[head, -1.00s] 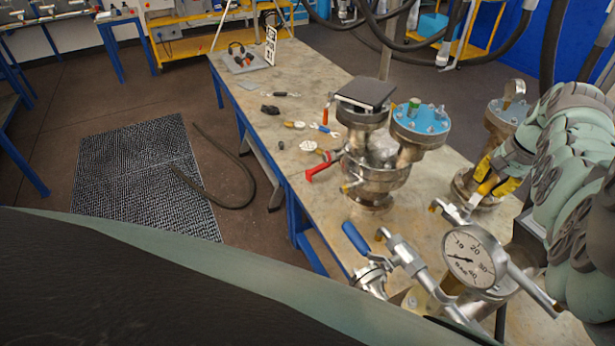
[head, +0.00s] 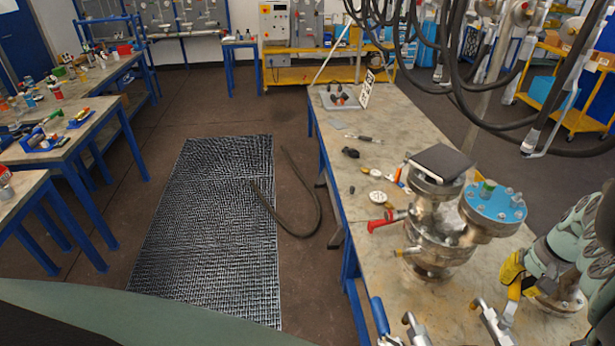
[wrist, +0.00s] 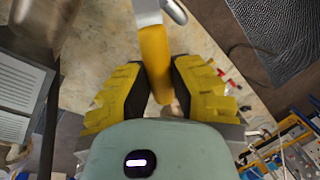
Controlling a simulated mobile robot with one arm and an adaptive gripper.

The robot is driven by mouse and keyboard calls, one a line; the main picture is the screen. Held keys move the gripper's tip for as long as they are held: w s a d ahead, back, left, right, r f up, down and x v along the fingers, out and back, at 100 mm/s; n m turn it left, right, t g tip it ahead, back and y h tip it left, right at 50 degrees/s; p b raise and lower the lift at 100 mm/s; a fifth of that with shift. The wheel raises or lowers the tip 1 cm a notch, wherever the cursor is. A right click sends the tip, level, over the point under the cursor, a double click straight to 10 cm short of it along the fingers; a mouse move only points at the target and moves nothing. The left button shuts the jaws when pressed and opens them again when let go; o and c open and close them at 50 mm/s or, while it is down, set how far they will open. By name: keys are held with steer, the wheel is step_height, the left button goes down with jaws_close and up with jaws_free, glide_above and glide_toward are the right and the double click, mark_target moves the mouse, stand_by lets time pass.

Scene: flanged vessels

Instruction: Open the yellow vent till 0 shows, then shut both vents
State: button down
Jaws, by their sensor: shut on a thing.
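My gripper (wrist: 160,92) is shut on a yellow lever handle (wrist: 155,55), held between its two yellow-and-black fingers in the wrist view. A flanged metal vessel (head: 432,258) stands on the bench left of my gripper, with a blue flange lid (head: 494,203) and a red lever handle (head: 386,221). A blue lever handle (head: 379,316) shows at the bottom edge. The pressure gauge is out of view now.
The workbench (head: 350,205) runs away to the back, with small fittings and tools along its left part. A dark flat plate (head: 441,162) lies on top of the vessel. Black hoses (head: 455,70) hang over the bench. A floor grating (head: 215,220) lies to the left.

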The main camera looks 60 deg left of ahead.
steer(key=shift+s+a+r+n+p, duration=0.1)
steer(key=shift+s+a+n+p, duration=0.1)
steer(key=shift+a+n+p, duration=0.45)
steer(key=shift+s+a+n+g+h+b, duration=0.25)
steer(key=shift+s+a+n, duration=0.3)
steer(key=shift+n, duration=0.55)
steer(key=shift+s+a+n+g+h+b, duration=0.15)
steer(key=shift+s+a+n+b, duration=0.25)
steer(key=shift+n, duration=0.75)
steer(key=shift+s+a+n+g+h+b, duration=0.1)
steer(key=shift+s+a+n+g+b, duration=0.1)
steer(key=shift+s+a+n, duration=0.65)
steer(key=shift+w+d+n, duration=0.15)
steer(key=shift+d+n, duration=0.1)
steer(key=shift+d, duration=0.1)
steer(key=c, duration=0.8)
jaws_free()
